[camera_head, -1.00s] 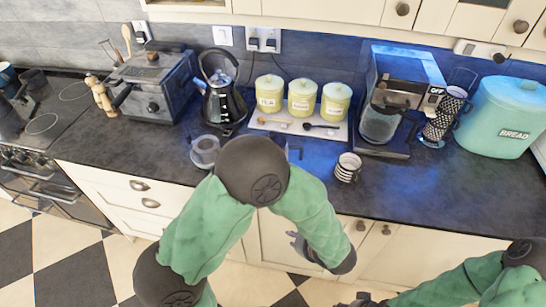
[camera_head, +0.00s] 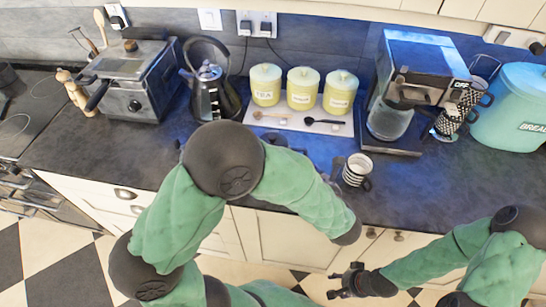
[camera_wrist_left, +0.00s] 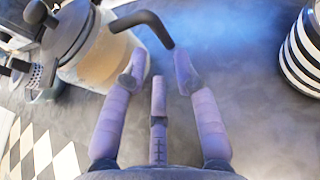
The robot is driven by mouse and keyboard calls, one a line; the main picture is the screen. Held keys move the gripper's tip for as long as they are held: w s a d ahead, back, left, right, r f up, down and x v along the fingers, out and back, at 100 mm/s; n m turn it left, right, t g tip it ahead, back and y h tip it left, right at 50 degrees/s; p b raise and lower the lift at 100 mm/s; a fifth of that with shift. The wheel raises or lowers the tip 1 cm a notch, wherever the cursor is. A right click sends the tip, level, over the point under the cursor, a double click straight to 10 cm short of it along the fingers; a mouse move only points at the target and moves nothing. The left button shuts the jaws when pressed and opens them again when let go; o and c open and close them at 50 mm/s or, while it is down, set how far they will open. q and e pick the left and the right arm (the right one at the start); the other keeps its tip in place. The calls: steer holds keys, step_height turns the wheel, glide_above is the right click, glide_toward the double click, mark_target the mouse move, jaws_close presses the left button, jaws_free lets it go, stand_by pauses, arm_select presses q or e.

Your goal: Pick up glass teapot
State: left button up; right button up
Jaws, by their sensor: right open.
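The glass teapot (camera_wrist_left: 95,60) is at the upper left of the left wrist view, with a dark lid and a black curved handle (camera_wrist_left: 150,22). In the head view my left arm hides most of the teapot and the left gripper. My right gripper (camera_head: 345,281) is open and empty, in front of the cabinets below the counter edge.
A striped mug (camera_head: 356,170) stands on the counter; it also shows in the left wrist view (camera_wrist_left: 302,50). Behind are a black kettle (camera_head: 212,92), several canisters on a board (camera_head: 318,123), a coffee machine (camera_head: 422,65) and a bread bin (camera_head: 510,110).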

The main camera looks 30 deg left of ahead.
arm_select(q)
steer(key=x, duration=0.2)
steer(key=shift+w+a+f, duration=0.15)
steer(key=shift+w+a, duration=0.1)
steer(key=b+x, duration=0.2)
steer(key=x, duration=0.2)
steer(key=shift+f, duration=0.15)
steer(key=shift+w+a+f, duration=0.1)
steer(key=shift+w+a, duration=0.1)
steer(key=shift+w, duration=0.2)
jaws_close()
